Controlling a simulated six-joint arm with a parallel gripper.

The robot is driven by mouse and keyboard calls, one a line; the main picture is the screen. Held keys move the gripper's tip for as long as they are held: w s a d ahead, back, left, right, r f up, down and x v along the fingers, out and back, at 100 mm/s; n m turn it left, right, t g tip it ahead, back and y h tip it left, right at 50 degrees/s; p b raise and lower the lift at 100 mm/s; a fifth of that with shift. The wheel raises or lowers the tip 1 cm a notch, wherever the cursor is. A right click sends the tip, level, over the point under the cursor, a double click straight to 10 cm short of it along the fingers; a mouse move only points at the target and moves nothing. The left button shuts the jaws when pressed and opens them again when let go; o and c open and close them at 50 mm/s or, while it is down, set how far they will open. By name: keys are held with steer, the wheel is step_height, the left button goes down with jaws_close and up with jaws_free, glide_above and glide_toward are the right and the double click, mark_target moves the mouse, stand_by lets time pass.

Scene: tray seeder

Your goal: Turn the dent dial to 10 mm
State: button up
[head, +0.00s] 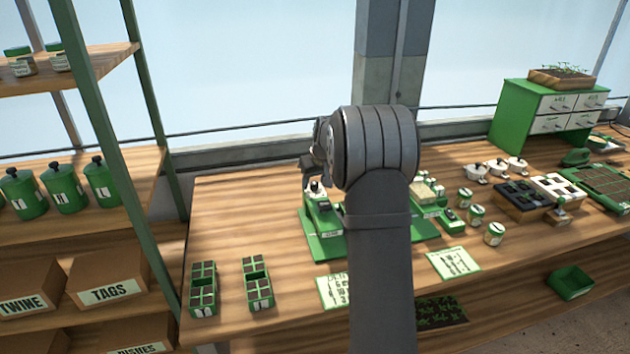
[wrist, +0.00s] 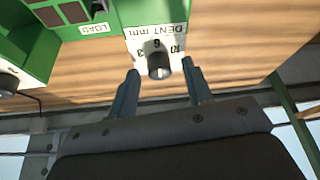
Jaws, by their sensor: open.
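The dent dial (wrist: 158,68) is a dark round knob on a white plate marked DENT mm, with 3, 6 and 10 around it. In the wrist view the lettering is upside down, with 10 on the right and 3 on the left. I cannot tell for sure which number the knob points at. My gripper (wrist: 161,70) is open, with one finger on each side of the knob and a visible gap on both sides.
A LOAD label (wrist: 95,28) is on the green housing beside the dial, and another knob (wrist: 8,82) is at the left. Two green cell trays (head: 203,290) (head: 258,283) stand left on the bench. Cards (head: 453,263) lie in front, and several tins (head: 494,233) stand right.

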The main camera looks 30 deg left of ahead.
steer(key=shift+f, duration=0.1)
steer(key=c, duration=1)
steer(key=shift+m, duration=0.3)
steer(key=m+h, duration=0.1)
steer(key=m, duration=0.2)
steer(key=m+t+h, duration=0.1)
steer(key=m, duration=0.1)
steer(key=shift+s+a+m+t, duration=0.1)
steer(key=shift+a+m+t, duration=0.1)
steer(key=shift+m+t, duration=0.15)
steer(key=m+h, duration=0.1)
steer(key=m, duration=0.1)
steer(key=m+h, duration=0.1)
steer(key=m, duration=0.2)
steer(key=shift+a+m, duration=0.1)
steer(key=shift+m, duration=0.15)
steer(key=o, duration=1)
